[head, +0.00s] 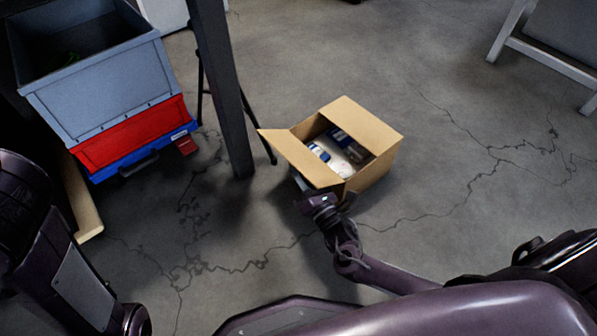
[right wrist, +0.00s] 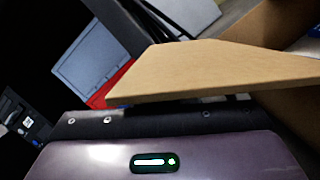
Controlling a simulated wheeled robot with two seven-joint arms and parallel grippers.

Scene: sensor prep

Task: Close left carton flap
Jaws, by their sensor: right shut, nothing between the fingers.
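The open cardboard carton (head: 377,170) stands on the floor in the middle of the head view. Its left flap (head: 298,157) sticks outward to the left, slanting, and is open. Another flap (head: 362,122) covers part of the top on the right side. My right gripper (head: 304,184) is shut and empty, at the near end of the left flap, partly under its outer edge. In the right wrist view the left flap (right wrist: 215,70) spans the picture just beyond the gripper; I cannot tell whether they touch. My left gripper is out of view.
Blue-and-white packages (head: 340,138) lie inside the carton. A dark post (head: 222,90) stands left of it, close to the flap. A grey bin (head: 95,85) above a red one (head: 135,135) is farther left. The cracked floor right of the carton is clear.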

